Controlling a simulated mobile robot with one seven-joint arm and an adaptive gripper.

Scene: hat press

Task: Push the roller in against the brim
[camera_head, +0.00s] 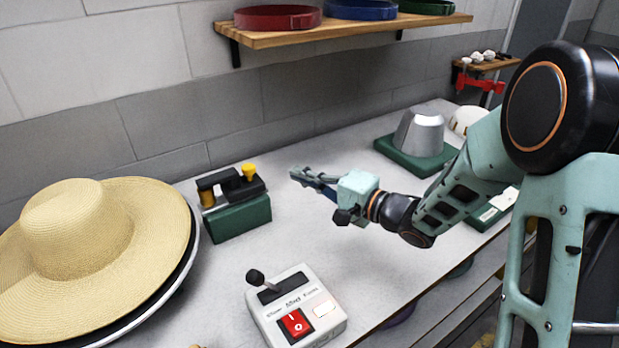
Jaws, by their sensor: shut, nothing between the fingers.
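A wide straw hat (75,225) sits on a round dark plate with a pale rim (172,290) at the left. Its brim (158,215) reaches close to the roller unit. The roller unit has a green base (238,217), a black top arm with a yellow knob (249,172), and a small brass-coloured roller (207,198) at its left end. In this view the roller appears just right of the brim; I cannot tell whether they touch. My gripper (296,174) is shut and empty, to the right of the yellow knob and apart from it, pointing left.
A control box (297,308) with a black lever and red switch stands at the front. A metal hat block (419,131) on a green base is at the back right. A wooden shelf (345,31) with coloured bands hangs above. The grey bench (290,235) is clear around my gripper.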

